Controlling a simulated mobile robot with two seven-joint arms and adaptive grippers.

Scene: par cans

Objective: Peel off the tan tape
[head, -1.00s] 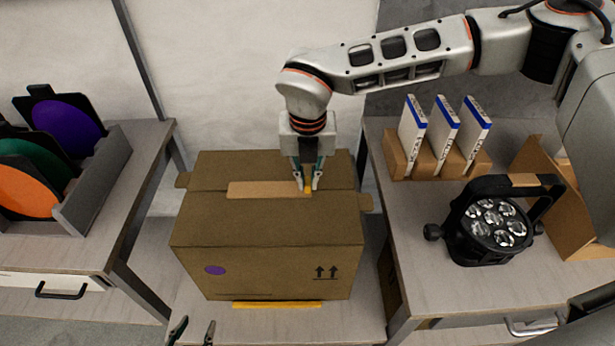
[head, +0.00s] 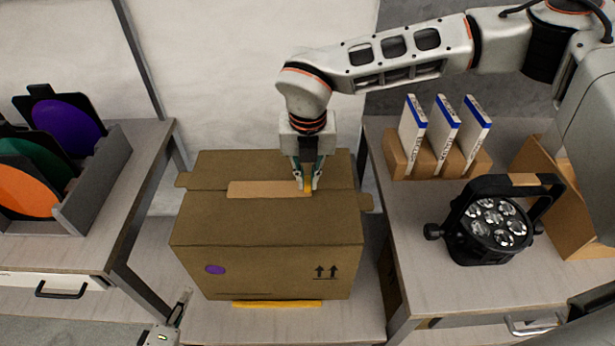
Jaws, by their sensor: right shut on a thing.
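The tan tape (head: 262,189) lies as a strip along the top seam of a closed brown cardboard box (head: 262,233). An orange-yellow tab (head: 307,185) is at the tape's right end. My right gripper (head: 307,187) points down over that end and is shut on the tab. The strip still looks flat on the box. My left gripper (head: 181,308) shows at the bottom left, in front of the box's lower left corner, empty. Only part of it is in view, and how far its fingers are apart is unclear.
A black par can (head: 494,222) stands on the right table, before a wooden rack (head: 398,158) of several white-and-blue boxes. An open cardboard box (head: 560,190) is at far right. A grey rack (head: 93,185) with coloured discs is on the left table. A yellow strip (head: 277,304) lies before the box.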

